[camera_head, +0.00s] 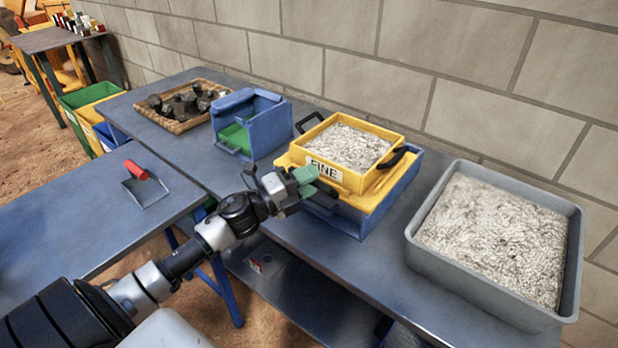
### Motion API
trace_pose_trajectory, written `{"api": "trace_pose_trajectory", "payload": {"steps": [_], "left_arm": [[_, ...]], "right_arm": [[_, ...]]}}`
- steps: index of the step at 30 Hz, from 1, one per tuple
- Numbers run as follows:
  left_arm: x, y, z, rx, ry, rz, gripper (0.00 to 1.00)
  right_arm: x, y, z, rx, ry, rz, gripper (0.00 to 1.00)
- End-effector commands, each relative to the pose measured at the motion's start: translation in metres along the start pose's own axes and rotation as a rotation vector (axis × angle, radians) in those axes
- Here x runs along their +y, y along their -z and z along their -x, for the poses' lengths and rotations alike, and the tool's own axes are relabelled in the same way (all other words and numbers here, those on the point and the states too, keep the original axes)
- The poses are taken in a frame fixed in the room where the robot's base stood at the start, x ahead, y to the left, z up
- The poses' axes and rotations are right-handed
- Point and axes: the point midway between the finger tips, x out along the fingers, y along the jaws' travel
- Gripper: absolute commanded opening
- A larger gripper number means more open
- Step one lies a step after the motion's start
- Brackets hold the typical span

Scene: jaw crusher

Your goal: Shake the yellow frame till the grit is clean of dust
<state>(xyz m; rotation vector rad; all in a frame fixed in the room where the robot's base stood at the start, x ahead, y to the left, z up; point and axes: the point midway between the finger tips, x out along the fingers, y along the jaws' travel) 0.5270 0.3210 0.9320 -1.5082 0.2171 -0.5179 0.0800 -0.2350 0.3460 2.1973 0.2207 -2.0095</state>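The yellow frame (391,138), marked FINE on its front, holds pale grey grit (350,147). It has dark handles at its left and right sides and sits on a yellow-topped blue box (345,218) on the bench. My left gripper (306,178), with green fingertips, is at the front left corner of the frame, overlapping the label's edge. I cannot tell whether it touches the frame or whether its fingers are open or shut. The handles stand clear of the fingers. My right gripper is out of view.
A grey bin (423,263) of pale grit stands at the right of the bench. A blue crusher box (265,125) and a wooden tray (147,113) of dark rocks stand left. A red-handled scoop (147,190) lies on the near table. A block wall (440,60) bounds the back.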

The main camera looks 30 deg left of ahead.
Motion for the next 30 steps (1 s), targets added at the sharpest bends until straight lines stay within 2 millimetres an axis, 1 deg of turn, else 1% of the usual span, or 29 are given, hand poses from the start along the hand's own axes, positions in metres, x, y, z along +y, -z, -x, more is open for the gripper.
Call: {"api": "trace_pose_trajectory", "payload": {"steps": [6,8,12,20,27,30], "left_arm": [[0.0,0.0,0.0,0.0,0.0,0.0,0.29],[0.0,0.0,0.0,0.0,0.0,0.0,0.21],[0.0,0.0,0.0,-0.001,0.0,0.0,0.0],[0.001,-0.001,-0.002,-0.001,0.001,0.0,0.0],[0.005,-0.013,-0.03,-0.002,0.003,-0.002,0.0],[0.007,-0.015,-0.036,-0.001,0.002,-0.001,0.0]], "right_arm": [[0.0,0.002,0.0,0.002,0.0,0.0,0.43],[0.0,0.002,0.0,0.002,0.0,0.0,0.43],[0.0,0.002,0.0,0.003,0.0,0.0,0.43],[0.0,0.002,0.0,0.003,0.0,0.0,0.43],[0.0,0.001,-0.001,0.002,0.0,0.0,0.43],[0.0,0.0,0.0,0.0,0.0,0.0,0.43]]}}
